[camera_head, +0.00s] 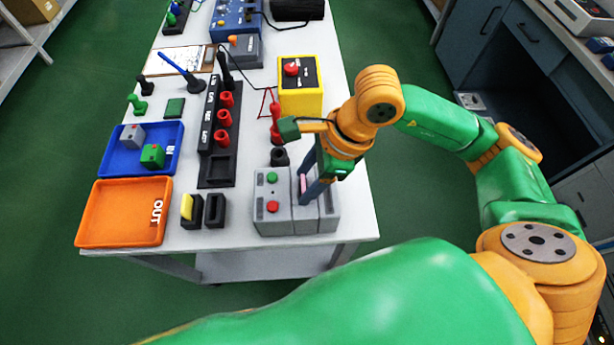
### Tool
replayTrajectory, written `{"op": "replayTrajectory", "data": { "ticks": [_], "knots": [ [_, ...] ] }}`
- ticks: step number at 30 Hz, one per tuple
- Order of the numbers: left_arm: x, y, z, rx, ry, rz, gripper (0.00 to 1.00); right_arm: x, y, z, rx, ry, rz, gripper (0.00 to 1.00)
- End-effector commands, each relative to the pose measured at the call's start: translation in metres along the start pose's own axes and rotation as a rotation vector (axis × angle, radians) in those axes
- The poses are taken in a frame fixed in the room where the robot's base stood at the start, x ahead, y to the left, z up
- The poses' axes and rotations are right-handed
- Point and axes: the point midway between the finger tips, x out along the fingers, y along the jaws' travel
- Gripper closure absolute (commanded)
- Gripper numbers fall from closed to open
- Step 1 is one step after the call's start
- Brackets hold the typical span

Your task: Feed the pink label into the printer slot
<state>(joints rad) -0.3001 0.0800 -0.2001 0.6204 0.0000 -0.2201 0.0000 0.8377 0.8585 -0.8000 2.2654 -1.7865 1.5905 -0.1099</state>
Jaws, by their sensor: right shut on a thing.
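The grey printer (273,222) stands at the near right corner of the white table, with a green and a red button on its left part. My right gripper (304,197) reaches down over the printer's middle from above. It is shut on the pink label (303,183), a small part of which shows between the dark fingers. The label is at the printer's top. The slot is hidden by the fingers, so I cannot tell whether the label is inside it. My left gripper is not in view; a green arm link of mine crosses the bottom of the picture.
A yellow box with a red button (301,87) stands behind the printer. A black rack with red pieces (217,165), an orange OUT tray (124,212) and a blue tray (168,136) lie to the left. Black holders (215,211), one with a yellow piece, stand left of the printer.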

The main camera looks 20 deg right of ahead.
Motion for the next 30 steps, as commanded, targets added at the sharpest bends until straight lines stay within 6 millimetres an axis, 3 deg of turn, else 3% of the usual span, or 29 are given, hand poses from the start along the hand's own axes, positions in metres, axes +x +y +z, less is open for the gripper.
{"op": "replayTrajectory", "data": {
  "ticks": [13,14,18,26,30],
  "knots": [
    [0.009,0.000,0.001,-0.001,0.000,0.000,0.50,0.008,0.000,-0.003,0.000,0.000,0.000,0.94],
    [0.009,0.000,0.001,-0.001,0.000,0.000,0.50,0.007,0.000,-0.003,0.000,0.000,0.000,0.39],
    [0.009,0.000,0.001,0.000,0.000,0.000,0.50,0.007,0.000,-0.003,0.000,0.000,0.000,0.07],
    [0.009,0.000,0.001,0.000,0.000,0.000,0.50,0.006,0.000,-0.003,0.000,0.000,0.000,0.07],
    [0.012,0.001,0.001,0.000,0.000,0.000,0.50,-0.013,-0.002,-0.003,0.000,-0.002,-0.007,0.07]
  ]
}}
